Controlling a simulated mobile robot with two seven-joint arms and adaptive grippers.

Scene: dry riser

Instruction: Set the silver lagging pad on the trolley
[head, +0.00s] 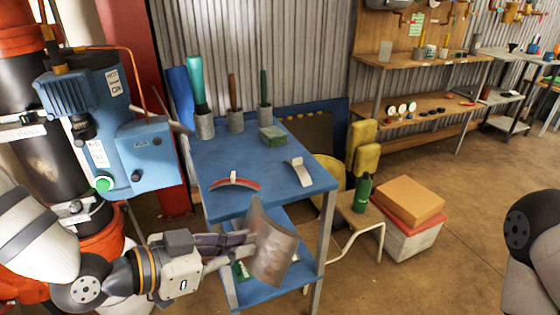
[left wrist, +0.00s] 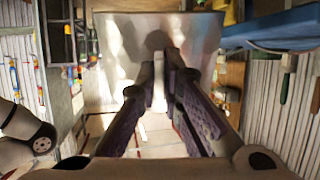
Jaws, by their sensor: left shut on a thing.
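The silver lagging pad (head: 272,248) is a curved metallic sheet with reddish-brown patches. My left gripper (head: 243,248) is shut on its edge and holds it upright in front of the trolley. In the left wrist view the pad (left wrist: 125,50) spans the space beyond the fingertips (left wrist: 160,85). The blue trolley (head: 222,160) has a top shelf and a lower shelf. The pad is in front of the trolley's front edge, below top level in the picture, and hides part of the lower shelf. My right gripper is out of view; only part of that arm shows at the right edge.
On the trolley top are a red-edged curved piece (head: 234,182), a pale curved piece (head: 299,173), a green block (head: 272,136) and holders with rolls and handles at the back. Bare blue surface lies between them. A blue machine (head: 143,155) stands left; a stool (head: 362,213) stands right.

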